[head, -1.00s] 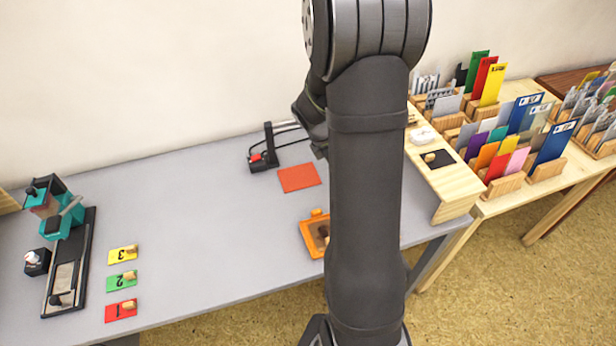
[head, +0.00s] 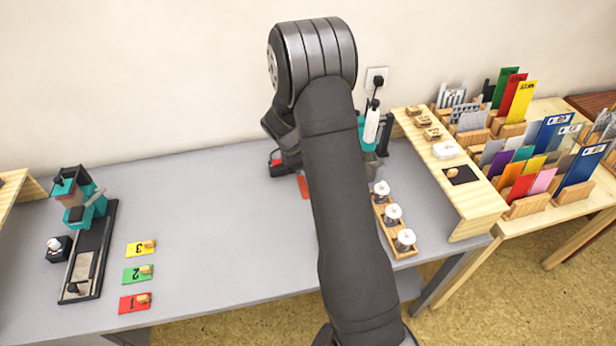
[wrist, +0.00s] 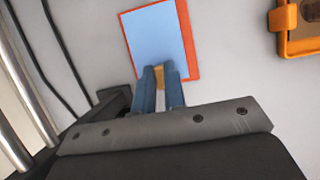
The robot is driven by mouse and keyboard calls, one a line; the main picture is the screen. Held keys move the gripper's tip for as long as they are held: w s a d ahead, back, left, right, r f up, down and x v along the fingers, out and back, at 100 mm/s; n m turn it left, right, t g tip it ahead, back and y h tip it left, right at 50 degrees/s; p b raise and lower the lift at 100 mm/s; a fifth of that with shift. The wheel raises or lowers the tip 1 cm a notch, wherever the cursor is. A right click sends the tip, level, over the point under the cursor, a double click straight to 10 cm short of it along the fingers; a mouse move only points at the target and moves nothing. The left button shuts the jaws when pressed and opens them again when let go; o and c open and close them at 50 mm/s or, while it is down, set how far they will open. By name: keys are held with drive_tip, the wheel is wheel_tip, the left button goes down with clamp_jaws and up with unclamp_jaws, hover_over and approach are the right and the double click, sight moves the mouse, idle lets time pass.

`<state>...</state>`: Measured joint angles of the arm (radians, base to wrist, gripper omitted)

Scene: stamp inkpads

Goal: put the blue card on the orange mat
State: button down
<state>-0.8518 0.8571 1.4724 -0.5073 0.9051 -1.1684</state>
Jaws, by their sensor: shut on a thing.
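The blue card (wrist: 152,42) shows in the wrist view directly over the orange mat (wrist: 188,40), with mat edges visible around it, mainly along its right side. I cannot tell whether the card touches the mat or hangs just above it. My gripper (wrist: 160,76) is shut on the small wooden knob at the card's near edge. In the head view my arm hides the card and the gripper, and only a strip of the orange mat (head: 305,187) shows to the left of the arm.
An orange-framed pad (wrist: 287,30) lies to the mat's right in the wrist view. Numbered cards (head: 138,274) and a teal stamping machine (head: 82,200) are at left. A wooden stamp rack (head: 402,250) is right.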

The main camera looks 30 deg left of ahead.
drive_tip(key=shift+f, duration=1.75)
drive_tip(key=shift+f, duration=0.15)
drive_tip(key=c, duration=1.5)
unclamp_jaws()
drive_tip(key=v, duration=1.2)
drive_tip(key=shift+d, duration=0.1)
